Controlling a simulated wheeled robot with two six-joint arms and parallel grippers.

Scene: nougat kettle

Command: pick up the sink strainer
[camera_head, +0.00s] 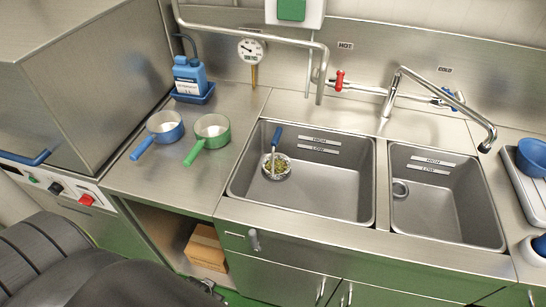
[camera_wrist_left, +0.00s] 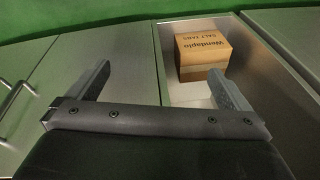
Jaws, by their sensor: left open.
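The sink strainer (camera_head: 277,168) is a round metal basket with yellowish bits in it, low in the left basin (camera_head: 330,196). A blue handle (camera_head: 275,137) stands up from it and leans toward the back wall. My left gripper (camera_wrist_left: 160,88) is open and empty in the left wrist view, in front of the cabinet and well away from the strainer, which does not show in that view. My right gripper is not in view.
A tap (camera_head: 440,92) arches over the right basin (camera_head: 447,205). Blue (camera_head: 165,126) and green (camera_head: 212,131) dippers and a blue bottle (camera_head: 189,75) stand on the left counter. A cardboard box (camera_wrist_left: 202,50) sits in the open cubby below.

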